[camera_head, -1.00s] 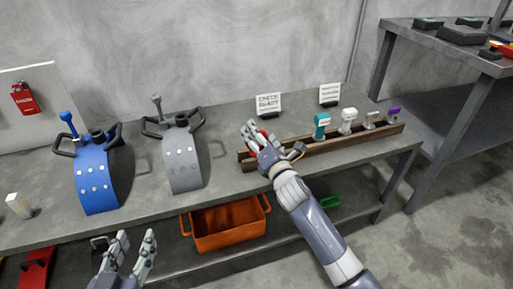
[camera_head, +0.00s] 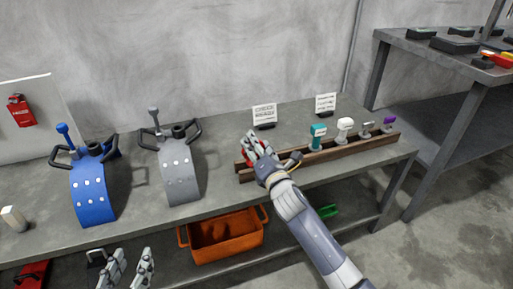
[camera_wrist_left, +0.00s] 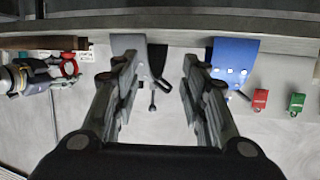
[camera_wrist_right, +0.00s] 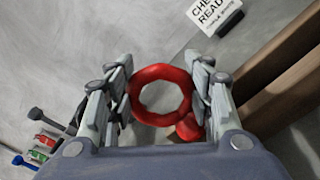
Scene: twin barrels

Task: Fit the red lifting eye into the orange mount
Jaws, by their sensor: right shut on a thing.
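The red lifting eye (camera_wrist_right: 160,72) is a ring with a small knob at its lower right. My right gripper (camera_wrist_right: 161,92) is shut on it, with a finger at each side. In the head view my right gripper (camera_head: 257,142) is at the left end of the wooden rack, mostly hiding the eye. The eye also shows at the left of the left wrist view (camera_wrist_left: 70,68). My left gripper (camera_head: 129,266) is low at the front of the bench, open and empty in its wrist view (camera_wrist_left: 158,62). I cannot make out an orange mount for certain.
A blue curved barrel piece (camera_head: 92,188) and a grey one (camera_head: 178,178) stand on the bench (camera_head: 215,135), with handles on top. The wooden rack (camera_head: 330,155) holds teal, white, grey and purple pieces. An orange bin (camera_head: 225,248) sits below. Two signs stand behind the rack.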

